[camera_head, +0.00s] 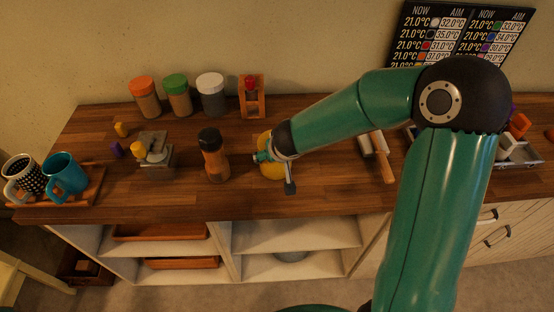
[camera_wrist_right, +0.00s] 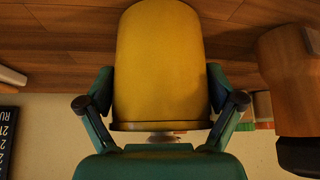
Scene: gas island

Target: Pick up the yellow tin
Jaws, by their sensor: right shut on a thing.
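The yellow tin (camera_head: 268,167) stands on the wooden counter, partly hidden behind my right gripper (camera_head: 274,163) in the head view. In the right wrist view the yellow tin (camera_wrist_right: 160,65) fills the middle, between the two fingers of my right gripper (camera_wrist_right: 160,105). The fingers are shut on its sides. The tin seems to be at the counter surface; I cannot tell whether it is lifted. My left gripper is not in view.
A brown bottle with a black cap (camera_head: 213,158) stands just left of the tin. Several lidded jars (camera_head: 177,97) and a red-and-wood item (camera_head: 252,98) stand behind. A tray with mugs (camera_head: 85,190) is far left. A rolling-pin-like item (camera_head: 384,165) lies right.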

